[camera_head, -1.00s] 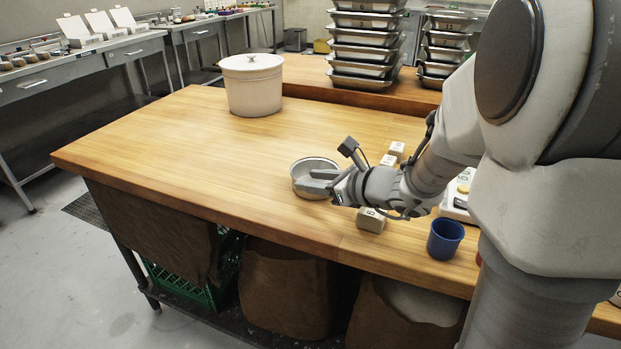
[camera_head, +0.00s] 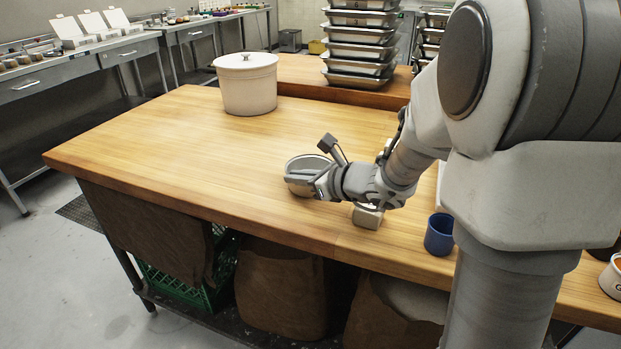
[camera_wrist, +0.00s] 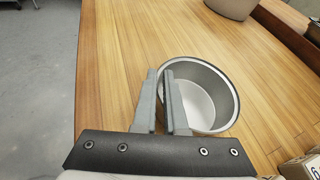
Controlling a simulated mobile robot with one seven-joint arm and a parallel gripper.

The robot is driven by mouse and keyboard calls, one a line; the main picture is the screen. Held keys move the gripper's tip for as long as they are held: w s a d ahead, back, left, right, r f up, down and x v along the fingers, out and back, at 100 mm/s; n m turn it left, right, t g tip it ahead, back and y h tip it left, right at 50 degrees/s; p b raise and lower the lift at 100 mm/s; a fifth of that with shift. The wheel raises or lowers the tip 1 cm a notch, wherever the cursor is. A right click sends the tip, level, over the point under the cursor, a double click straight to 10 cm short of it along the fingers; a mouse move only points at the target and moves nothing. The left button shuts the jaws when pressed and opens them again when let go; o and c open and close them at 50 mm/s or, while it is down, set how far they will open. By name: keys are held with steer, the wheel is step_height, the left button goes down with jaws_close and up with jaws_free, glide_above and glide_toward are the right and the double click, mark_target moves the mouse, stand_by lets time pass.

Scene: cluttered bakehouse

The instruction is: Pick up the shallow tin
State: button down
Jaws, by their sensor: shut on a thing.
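The shallow tin (camera_head: 306,163) is a round, grey metal pan near the front edge of the wooden worktable. It also shows in the wrist view (camera_wrist: 204,103), where its open inside looks empty. My gripper (camera_head: 300,179) is at the tin's near side. In the wrist view my gripper (camera_wrist: 159,76) has one finger outside the tin's left wall and the other inside it, shut on the wall. The tin looks level. I cannot tell whether it touches the tabletop. The fingers and wrist hide part of its near rim.
A white lidded pot (camera_head: 248,88) stands farther back on the worktable (camera_head: 180,150). A small pale block (camera_head: 367,216) sits under my wrist, and a blue cup (camera_head: 439,235) stands to its right. Stacked metal trays (camera_head: 358,50) stand behind. The table's left side is clear.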

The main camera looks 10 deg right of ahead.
steer(key=shift+r+p, duration=0.35)
steer(key=shift+r, duration=0.3)
steer(key=r+p, duration=0.1)
steer(key=r, duration=0.1)
steer(key=d+r+p, duration=0.1)
steer(key=r, duration=0.1)
steer(key=shift+s, duration=0.2)
steer(key=s+d+r+p, duration=0.3)
steer(key=s+d+r, duration=0.25)
steer(key=d, duration=0.35)
steer(key=w+a+r+n+g+y+p, duration=0.1)
steer(key=a+r+n+g+y+p, duration=0.2)
steer(key=p, duration=2.8)
steer(key=a+r+n, duration=0.1)
steer(key=a+r, duration=0.2)
steer(key=r, duration=0.3)
steer(key=shift+a+r+y, duration=0.15)
steer(key=shift+a+y, duration=0.05)
steer(key=shift+y, duration=0.1)
